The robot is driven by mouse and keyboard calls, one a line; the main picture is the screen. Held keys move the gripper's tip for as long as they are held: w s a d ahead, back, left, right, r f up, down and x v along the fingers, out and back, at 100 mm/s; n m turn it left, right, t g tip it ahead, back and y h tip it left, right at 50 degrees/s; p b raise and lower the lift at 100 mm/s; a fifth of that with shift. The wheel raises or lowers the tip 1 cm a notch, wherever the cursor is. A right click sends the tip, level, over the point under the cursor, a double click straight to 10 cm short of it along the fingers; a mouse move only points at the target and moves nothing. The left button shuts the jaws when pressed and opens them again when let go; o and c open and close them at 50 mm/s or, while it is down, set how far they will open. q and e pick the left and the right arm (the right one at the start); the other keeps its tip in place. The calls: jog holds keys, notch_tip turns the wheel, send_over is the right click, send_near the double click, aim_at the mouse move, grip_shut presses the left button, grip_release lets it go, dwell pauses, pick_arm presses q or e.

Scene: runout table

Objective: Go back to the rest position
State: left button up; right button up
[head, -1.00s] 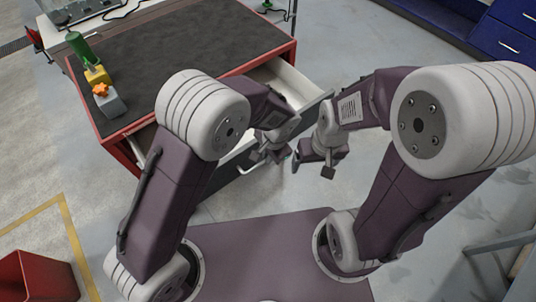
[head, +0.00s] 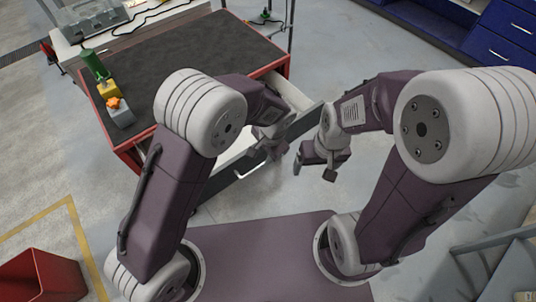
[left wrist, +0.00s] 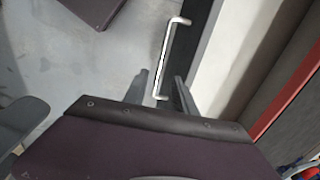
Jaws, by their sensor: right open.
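My left gripper (head: 271,151) is beside the grey front panel (head: 222,180) of the pulled-out drawer in the red cabinet (head: 130,156). In the left wrist view its two fingers (left wrist: 161,92) stand apart, with the near end of the silver drawer handle (left wrist: 166,62) showing between them. I cannot tell whether they touch it. My right gripper (head: 315,166) is open and empty, just right of the left one, over the floor. Both arms are bent forward over my base.
The cabinet's black top (head: 200,55) carries a green-handled item (head: 94,65), a yellow block (head: 107,89) and a grey block with an orange knob (head: 121,116). A red bin (head: 45,278) stands lower left. Blue cabinets (head: 495,45) are upper right.

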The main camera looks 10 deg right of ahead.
pick_arm(q)
jog(key=shift+w+r, duration=0.1)
jog(key=shift+r, duration=0.05)
dwell(0.3)
